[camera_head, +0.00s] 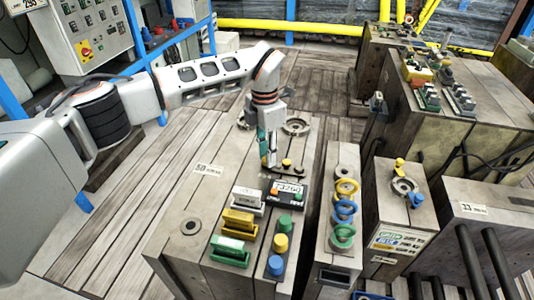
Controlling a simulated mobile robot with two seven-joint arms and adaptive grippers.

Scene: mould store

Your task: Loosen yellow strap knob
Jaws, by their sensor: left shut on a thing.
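My left gripper (268,162) points straight down over the far end of the nearest mould block (200,198). Its fingers are shut on a small knob at the left part of a dark strap (297,172). The fingers hide most of that knob. A yellow knob (287,163) shows on the strap just right of the fingers. Another yellow knob (399,164) stands on the separate block (385,215) to the right. My right gripper is not in view.
The near block carries a counter plate (289,190), coloured blocks and several coloured knobs. A narrow block with coloured rings (345,209) stands to its right across a gap. Larger moulds stand beyond. Wooden floor (130,200) is clear at left.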

